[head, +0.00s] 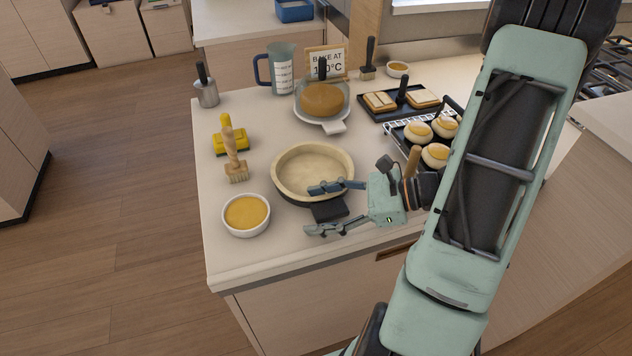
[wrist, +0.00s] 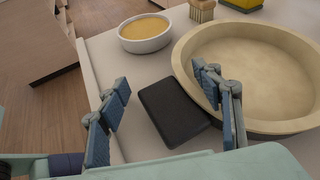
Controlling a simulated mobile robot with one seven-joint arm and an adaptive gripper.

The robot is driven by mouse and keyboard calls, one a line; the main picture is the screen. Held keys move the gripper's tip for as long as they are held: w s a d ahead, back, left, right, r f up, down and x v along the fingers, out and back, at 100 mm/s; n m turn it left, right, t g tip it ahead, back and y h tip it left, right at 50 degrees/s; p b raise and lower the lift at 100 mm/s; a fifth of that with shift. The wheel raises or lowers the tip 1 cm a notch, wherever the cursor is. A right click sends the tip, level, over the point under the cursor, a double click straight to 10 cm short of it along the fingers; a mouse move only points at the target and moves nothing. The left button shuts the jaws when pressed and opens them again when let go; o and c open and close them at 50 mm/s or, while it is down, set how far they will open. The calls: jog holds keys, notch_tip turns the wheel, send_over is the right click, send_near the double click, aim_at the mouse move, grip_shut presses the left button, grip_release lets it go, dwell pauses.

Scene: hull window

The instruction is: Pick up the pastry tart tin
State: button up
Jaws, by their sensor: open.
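The pastry tart tin (head: 312,158) is a round, pale pastry-lined dish with a dark outer wall, near the counter's front edge. A flat black handle (head: 330,210) juts from its near side. My gripper (head: 310,209) is open and empty, reaching in from the right. In the wrist view, my gripper (wrist: 160,80) has its fingers on either side of the black handle (wrist: 170,112). The right finger overlaps the rim of the tart tin (wrist: 252,125). I cannot tell whether either finger touches the tin.
A bowl of yellow filling (head: 246,214) stands left of the tin, with a wooden brush (head: 234,158) behind it. A cake on a stand (head: 322,100) is behind the tin. A tray of buns (head: 419,131) lies to the right. The counter's front-left corner is clear.

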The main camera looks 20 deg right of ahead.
jog(key=c, duration=1.4)
jog(key=shift+c, duration=0.9)
jog(key=shift+r, duration=0.1)
